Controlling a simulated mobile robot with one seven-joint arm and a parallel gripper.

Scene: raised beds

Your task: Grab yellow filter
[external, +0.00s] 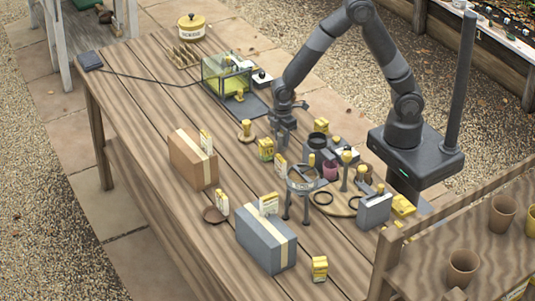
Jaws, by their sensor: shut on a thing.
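My gripper (283,138) points down over the middle of the table, just right of a small yellow-topped piece on a round wooden base (246,130). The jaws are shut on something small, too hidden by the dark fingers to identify. Several small yellow things stand nearby, and I cannot tell which is the yellow filter.
The wooden table (140,85) carries a brown box (190,160), a grey box (262,245) and a ring stand (301,182) with dark legs. A clear-sided machine (222,72) and a yellow-lidded pot (191,26) stand toward the back. The left part of the tabletop is mostly clear.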

